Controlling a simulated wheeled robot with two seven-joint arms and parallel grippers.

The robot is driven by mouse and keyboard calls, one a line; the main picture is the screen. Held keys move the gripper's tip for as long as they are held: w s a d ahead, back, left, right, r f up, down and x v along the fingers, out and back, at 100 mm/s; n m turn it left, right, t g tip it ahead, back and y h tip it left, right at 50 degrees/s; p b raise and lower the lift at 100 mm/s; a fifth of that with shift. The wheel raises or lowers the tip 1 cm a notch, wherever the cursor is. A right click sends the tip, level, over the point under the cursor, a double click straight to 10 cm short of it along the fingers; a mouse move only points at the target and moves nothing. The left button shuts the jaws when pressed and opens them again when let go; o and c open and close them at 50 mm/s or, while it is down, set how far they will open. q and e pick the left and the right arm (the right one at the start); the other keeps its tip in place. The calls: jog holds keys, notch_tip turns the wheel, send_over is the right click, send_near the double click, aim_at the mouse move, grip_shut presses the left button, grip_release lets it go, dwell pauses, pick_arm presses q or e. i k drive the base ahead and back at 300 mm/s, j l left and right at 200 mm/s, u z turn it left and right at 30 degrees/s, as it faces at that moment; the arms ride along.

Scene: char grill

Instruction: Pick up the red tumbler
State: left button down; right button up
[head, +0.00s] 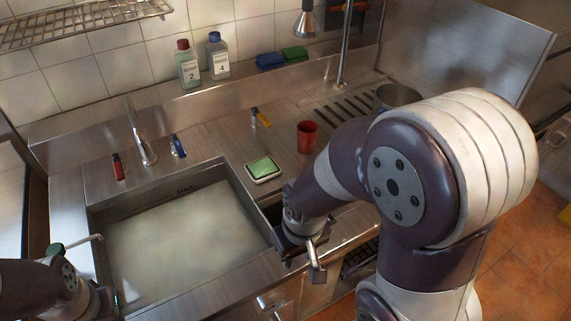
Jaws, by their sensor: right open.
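The red tumbler (307,137) stands upright on the steel counter, right of the sink and just beyond my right forearm. My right gripper (301,257) is open and empty, pointing down over the counter's front edge. It is nearer to me than the tumbler and apart from it. My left gripper (108,302) is at the lower left by the sink's near corner. Its fingers are too small and partly hidden to tell their state.
A sink basin (180,240) filled with cloudy water takes up the left. A green sponge in a dish (263,169) lies left of the tumbler. A metal pot (397,95) stands behind my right arm. Two bottles (188,64) and (218,56) stand on the back ledge.

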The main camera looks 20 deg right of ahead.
aim_at(307, 131)
jog(key=k+l+z, duration=0.15)
jog(key=z, duration=0.25)
jog(key=k+l+z, duration=0.1)
jog(key=z, duration=0.3)
jog(key=l, duration=0.1)
